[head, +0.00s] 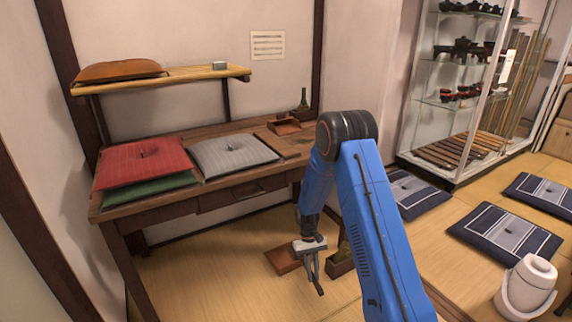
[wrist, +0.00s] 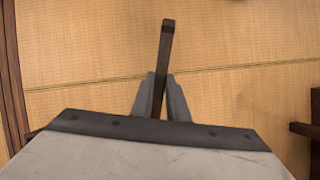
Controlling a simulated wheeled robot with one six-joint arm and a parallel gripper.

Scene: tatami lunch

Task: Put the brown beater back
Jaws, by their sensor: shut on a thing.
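My gripper (head: 309,258) hangs low over the tatami, to the right of the desk's front. It is shut on a dark brown stick, which I take for the brown beater (head: 318,286). In the wrist view the beater (wrist: 166,42) stands between the two grey fingers (wrist: 160,98), its free end reaching past the fingertips. Its held end is partly hidden by the fingers.
A wooden desk (head: 165,209) bears red, green and grey cushions, a small brown tray (head: 285,126) and a bottle (head: 303,101). A flat brown piece (head: 281,261) and a dark wooden block (head: 341,263) are beside my gripper.

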